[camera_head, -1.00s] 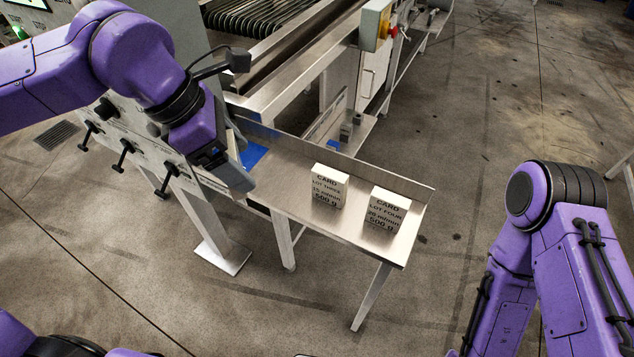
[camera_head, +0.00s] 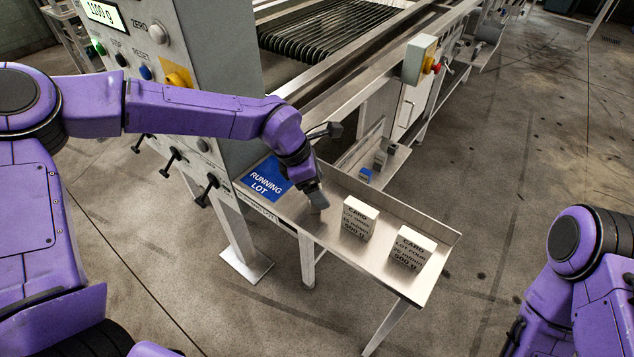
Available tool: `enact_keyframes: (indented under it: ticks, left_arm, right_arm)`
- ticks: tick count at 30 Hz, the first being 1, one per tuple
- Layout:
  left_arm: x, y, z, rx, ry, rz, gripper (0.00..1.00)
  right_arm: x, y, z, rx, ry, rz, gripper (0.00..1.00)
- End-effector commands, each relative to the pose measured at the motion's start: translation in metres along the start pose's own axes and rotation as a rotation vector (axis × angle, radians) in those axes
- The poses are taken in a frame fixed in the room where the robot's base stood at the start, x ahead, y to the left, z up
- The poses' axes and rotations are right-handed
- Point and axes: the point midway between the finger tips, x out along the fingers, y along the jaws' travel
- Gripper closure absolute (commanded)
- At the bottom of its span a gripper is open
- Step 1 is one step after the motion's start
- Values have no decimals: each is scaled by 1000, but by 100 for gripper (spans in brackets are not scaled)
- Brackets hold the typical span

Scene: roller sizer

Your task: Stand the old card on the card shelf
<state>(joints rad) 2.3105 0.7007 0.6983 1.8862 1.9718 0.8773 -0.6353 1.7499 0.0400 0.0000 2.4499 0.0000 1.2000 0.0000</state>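The card shelf (camera_head: 345,255) is a steel tray beside the machine. Two white cards stand upright on it: the lot three card (camera_head: 358,219) and, to its right, the lot four card (camera_head: 411,248). My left gripper (camera_head: 317,203) points down over the shelf, left of the lot three card. A small pale piece shows at its fingertips; I cannot tell if it is a card or part of the gripper, nor whether the fingers are shut. Which card is the old one does not show. My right gripper is out of view; only its arm shows at right.
A blue "RUNNING LOT" patch (camera_head: 266,182) marks the shelf's left end. The control panel (camera_head: 165,50) with its buttons and black knobs stands at left. A lower ledge (camera_head: 385,165) behind the shelf holds small blocks. The floor at right is open.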

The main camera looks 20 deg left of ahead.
Motion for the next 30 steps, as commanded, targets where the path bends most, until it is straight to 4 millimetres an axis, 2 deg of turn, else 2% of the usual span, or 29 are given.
enact_keyframes:
  ticks: [5,6,7,8,14,17,27,30]
  left_arm:
    - [3,0,-1,-1,0,-1,53]
    - [2,0,-1,0,0,0,12]
    - [2,0,-1,0,0,0,2]
    - [2,0,-1,0,0,0,0]
    - [1,0,0,0,0,0,0]
    - [-8,0,0,-2,-1,1,0]
    - [-90,0,0,-1,-4,3,0]
    - [-108,0,0,-1,-2,2,0]
  right_arm:
    - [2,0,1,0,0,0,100]
    - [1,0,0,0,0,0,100]
    - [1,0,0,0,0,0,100]
    - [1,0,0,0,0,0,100]
    - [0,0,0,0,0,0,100]
    - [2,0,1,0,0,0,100]
    - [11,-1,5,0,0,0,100]
    - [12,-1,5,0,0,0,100]
